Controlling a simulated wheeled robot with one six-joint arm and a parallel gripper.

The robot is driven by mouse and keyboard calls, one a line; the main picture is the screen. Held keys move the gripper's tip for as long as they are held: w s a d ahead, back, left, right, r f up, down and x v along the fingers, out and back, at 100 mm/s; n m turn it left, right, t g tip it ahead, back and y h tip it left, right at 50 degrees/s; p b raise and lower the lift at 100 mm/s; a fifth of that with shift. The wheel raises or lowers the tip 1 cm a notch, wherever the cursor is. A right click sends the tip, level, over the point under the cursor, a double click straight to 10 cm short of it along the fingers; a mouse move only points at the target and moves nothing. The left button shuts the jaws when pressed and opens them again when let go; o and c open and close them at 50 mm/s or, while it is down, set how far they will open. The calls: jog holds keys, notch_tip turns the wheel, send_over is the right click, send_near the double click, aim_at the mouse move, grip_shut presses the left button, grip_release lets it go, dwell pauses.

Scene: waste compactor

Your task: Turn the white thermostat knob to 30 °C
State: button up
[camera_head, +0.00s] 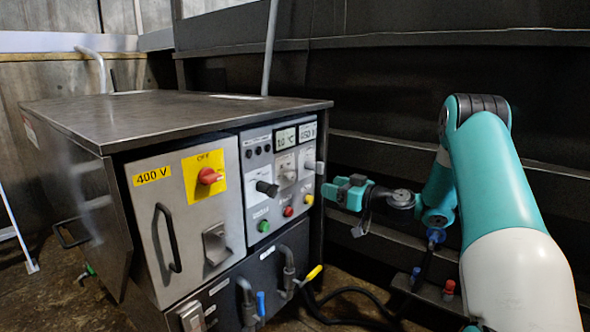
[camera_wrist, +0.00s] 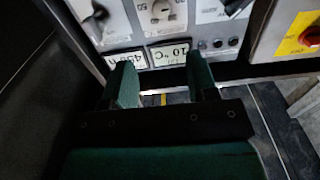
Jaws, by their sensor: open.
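The white thermostat knob (camera_head: 286,168) sits on the grey control panel, under a display (camera_head: 285,138) that reads 10 °C. In the wrist view, the picture is turned over and the knob (camera_wrist: 160,10) is at the top, beyond the 10 °C display (camera_wrist: 170,53). The knob's pointer setting is too small to read. My gripper (camera_head: 325,191) is at the right of the panel in the head view. In the wrist view its two fingers (camera_wrist: 161,62) are apart, with nothing between them. The gripper is clear of the knob.
A black knob (camera_head: 267,188) is left of and below the thermostat knob. Green (camera_head: 264,226) and red (camera_head: 288,212) buttons are below. A red switch (camera_head: 208,176) is on the left door. A dark wall stands behind my arm.

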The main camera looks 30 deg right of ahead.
aim_at(294, 176)
jog(key=b+x, duration=0.1)
jog(key=x, duration=1.2)
jog(key=shift+w+a+f, duration=0.1)
jog(key=shift+w+a, duration=0.1)
jog(key=shift+w, duration=0.15)
jog(key=c, duration=0.9)
